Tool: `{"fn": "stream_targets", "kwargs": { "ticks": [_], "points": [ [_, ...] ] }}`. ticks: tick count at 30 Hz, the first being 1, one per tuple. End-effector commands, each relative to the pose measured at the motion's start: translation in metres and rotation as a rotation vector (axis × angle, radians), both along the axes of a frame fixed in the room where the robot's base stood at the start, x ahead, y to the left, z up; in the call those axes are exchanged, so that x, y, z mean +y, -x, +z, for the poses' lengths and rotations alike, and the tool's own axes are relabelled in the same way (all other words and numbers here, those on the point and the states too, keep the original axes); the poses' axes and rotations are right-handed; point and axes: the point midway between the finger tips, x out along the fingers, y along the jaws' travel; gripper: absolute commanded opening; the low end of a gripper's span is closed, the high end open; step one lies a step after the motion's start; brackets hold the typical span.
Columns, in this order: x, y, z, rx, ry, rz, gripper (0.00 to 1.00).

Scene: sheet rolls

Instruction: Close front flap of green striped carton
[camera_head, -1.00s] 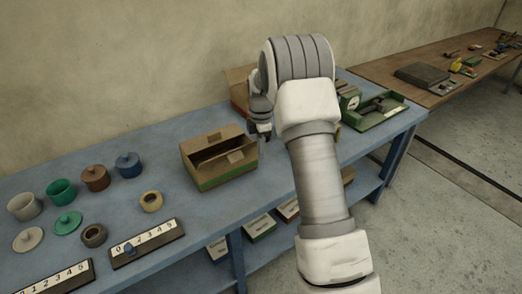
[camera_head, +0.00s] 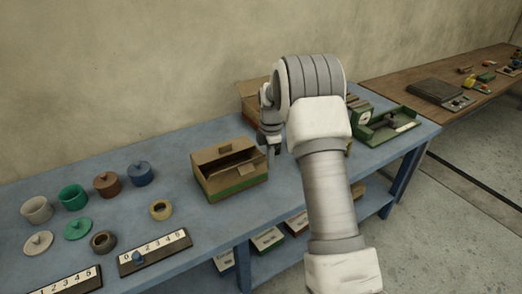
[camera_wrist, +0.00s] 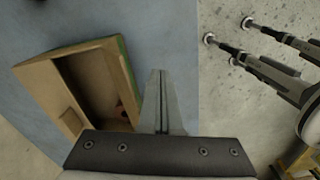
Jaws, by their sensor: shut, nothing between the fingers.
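The green striped carton (camera_head: 237,190) stands on the blue table. It is brown cardboard with a green band along its lower front, and its top is at least partly open with a dark inside. In the wrist view the carton (camera_wrist: 122,55) lies at the left, its green edge toward my fingers and its opening showing. My gripper (camera_head: 276,148) is beside the carton's right end in the head view, apart from it. In the wrist view my gripper (camera_wrist: 161,73) is shut and empty over the table edge. The front flap's exact angle is hard to tell.
Another brown carton (camera_head: 252,92) stands behind my arm, partly hidden. A green device (camera_head: 388,127) is at the right. Lidded pots (camera_head: 73,197) and a numbered board (camera_head: 154,250) are at the left. Boxes fill the lower shelf. Table between pots and carton is clear.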

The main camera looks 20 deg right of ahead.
Motion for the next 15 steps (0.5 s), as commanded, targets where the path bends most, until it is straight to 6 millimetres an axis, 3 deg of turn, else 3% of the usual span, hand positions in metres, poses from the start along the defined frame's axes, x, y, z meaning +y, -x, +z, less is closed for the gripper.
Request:
{"fn": "stream_targets", "kwargs": {
  "ticks": [15],
  "points": [
    [0.009, -0.031, 0.004, 0.000, -0.001, 0.001, 0.00]
  ]
}}
